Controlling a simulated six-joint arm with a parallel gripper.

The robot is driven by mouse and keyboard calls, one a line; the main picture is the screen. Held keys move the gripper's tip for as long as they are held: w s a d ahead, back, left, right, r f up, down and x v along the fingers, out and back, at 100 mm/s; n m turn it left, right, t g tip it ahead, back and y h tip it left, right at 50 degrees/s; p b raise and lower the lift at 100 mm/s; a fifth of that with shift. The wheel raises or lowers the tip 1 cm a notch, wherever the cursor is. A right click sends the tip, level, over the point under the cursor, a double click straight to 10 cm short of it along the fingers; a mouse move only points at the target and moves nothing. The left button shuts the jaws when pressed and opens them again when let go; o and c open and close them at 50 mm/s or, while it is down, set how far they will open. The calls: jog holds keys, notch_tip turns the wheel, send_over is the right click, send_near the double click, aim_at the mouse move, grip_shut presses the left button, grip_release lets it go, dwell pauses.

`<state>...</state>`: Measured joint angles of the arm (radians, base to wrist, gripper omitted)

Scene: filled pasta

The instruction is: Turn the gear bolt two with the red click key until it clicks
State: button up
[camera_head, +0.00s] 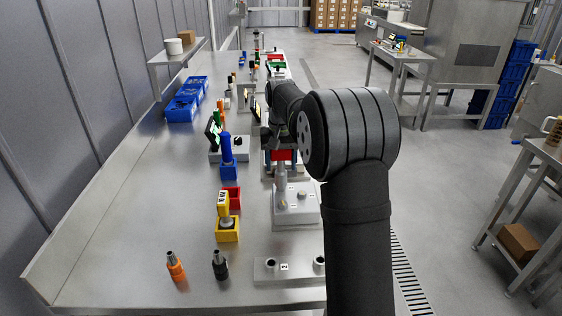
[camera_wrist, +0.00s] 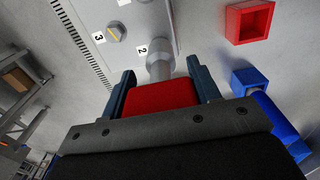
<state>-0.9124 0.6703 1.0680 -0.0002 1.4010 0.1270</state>
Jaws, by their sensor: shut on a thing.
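My gripper (camera_wrist: 160,88) is shut on the red click key (camera_wrist: 160,98); one finger lies on each side of its red body. The key's grey shaft (camera_wrist: 160,66) points away from the gripper toward the grey gear housing (camera_wrist: 140,14), beside the label "2" (camera_wrist: 143,49). Gear bolt two is hidden behind the shaft end, so I cannot tell how far it is seated. Bolt three (camera_wrist: 116,33), with a yellow mark, is uncovered beside label "3". In the head view the red key (camera_head: 281,155) stands about upright above the housing (camera_head: 297,216), partly hidden by my arm.
An empty red holder (camera_wrist: 249,22) and a blue holder with a blue tool (camera_head: 227,150) stand left of the housing in the head view. A yellow holder (camera_head: 228,236), orange tool (camera_head: 175,266) and black tool (camera_head: 220,265) are nearer. The left bench (camera_head: 125,215) is clear.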

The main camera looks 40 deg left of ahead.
aim_at(279, 151)
jog(key=shift+f, duration=0.7)
jog(key=shift+m, duration=0.3)
dwell(0.4)
jog(key=shift+a+m, duration=0.1)
jog(key=shift+m, duration=1.6)
jog(key=shift+s+a+m, duration=0.1)
jog(key=shift+m, duration=4.1)
jog(key=shift+a+m, duration=0.1)
jog(key=shift+m, duration=2.1)
jog(key=shift+r, duration=2.5)
